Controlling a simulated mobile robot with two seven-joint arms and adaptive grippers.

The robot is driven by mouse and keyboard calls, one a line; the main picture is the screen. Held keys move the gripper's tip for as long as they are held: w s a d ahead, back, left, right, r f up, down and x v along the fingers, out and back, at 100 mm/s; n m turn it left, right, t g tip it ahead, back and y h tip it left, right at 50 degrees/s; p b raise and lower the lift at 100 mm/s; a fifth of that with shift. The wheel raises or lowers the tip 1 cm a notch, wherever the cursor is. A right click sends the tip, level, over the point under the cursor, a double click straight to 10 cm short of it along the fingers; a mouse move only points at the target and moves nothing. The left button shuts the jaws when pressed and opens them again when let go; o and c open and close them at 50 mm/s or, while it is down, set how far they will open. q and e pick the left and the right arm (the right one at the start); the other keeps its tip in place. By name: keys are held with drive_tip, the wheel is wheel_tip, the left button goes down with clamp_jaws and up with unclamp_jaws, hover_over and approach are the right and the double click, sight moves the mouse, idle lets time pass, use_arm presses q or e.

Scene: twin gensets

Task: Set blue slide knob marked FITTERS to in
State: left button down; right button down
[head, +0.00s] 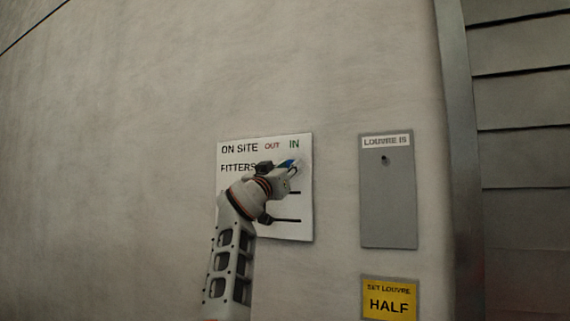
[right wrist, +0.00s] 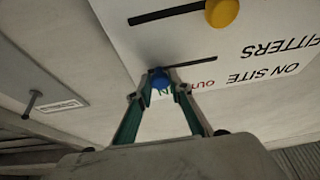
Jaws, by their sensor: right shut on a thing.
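The white ON SITE board (head: 303,205) hangs on the wall in the head view, with the words OUT and IN at its top and a FITTERS row below. My right gripper (head: 287,172) is at the right part of the FITTERS row, under the word IN, and hides much of the board. In the right wrist view, which is turned over, my right gripper (right wrist: 162,86) is shut on the blue knob (right wrist: 159,78). The knob is at the end of its black slot on the side of the word IN. My left gripper is not in view.
A yellow knob (right wrist: 222,12) sits at the opposite end of another slot on the board. Right of the board are a grey LOUVRE IS panel (head: 388,205) with a small peg and a yellow SET LOUVRE HALF sign (head: 389,301). The wall left of the board is bare.

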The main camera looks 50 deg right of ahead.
drive_tip(key=shift+s, duration=0.1)
drive_tip(key=c, duration=1.8)
unclamp_jaws()
drive_tip(key=shift+s, duration=0.1)
drive_tip(key=shift+v, duration=3.7)
